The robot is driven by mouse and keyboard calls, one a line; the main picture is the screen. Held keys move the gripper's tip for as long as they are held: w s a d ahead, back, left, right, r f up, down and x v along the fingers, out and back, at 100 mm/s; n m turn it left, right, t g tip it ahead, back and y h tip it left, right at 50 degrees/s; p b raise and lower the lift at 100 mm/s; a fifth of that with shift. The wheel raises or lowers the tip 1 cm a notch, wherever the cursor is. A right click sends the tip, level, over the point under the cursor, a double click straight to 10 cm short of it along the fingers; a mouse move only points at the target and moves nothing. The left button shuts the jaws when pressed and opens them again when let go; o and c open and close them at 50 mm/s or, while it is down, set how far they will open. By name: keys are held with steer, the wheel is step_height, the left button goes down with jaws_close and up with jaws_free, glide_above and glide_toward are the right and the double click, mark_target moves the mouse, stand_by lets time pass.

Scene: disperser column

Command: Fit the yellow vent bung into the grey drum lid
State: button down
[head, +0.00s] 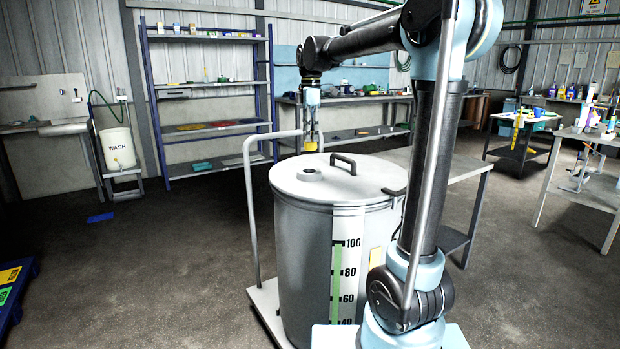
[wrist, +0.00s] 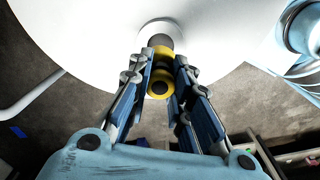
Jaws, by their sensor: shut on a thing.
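The yellow vent bung (head: 310,146) is held at the tip of my gripper (head: 311,138), above the grey drum lid (head: 330,176) in the head view. A raised collar with a dark hole (head: 309,173) sits on the lid below the bung, with a visible gap between them. In the wrist view the bung (wrist: 160,84) lies between the two blue fingers of my gripper (wrist: 163,80). The collar (wrist: 156,30) shows beyond it, partly covered by the bung. The pale lid (wrist: 90,40) fills the upper part of that view.
A black handle (head: 343,162) rises from the lid to the right of the collar. The drum (head: 300,255) stands on a trolley with a grey push rail (head: 249,200) at its left. A side table stands behind the drum at right. Open floor lies left.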

steer(key=shift+a+f, duration=0.2)
steer(key=shift+f, duration=4.75)
steer(key=c, duration=1.5)
jaws_free()
steer(key=shift+f, duration=0.1)
steer(key=shift+o, duration=0.2)
step_height(320, 180, up, 12)
steer(key=shift+r, duration=0.1)
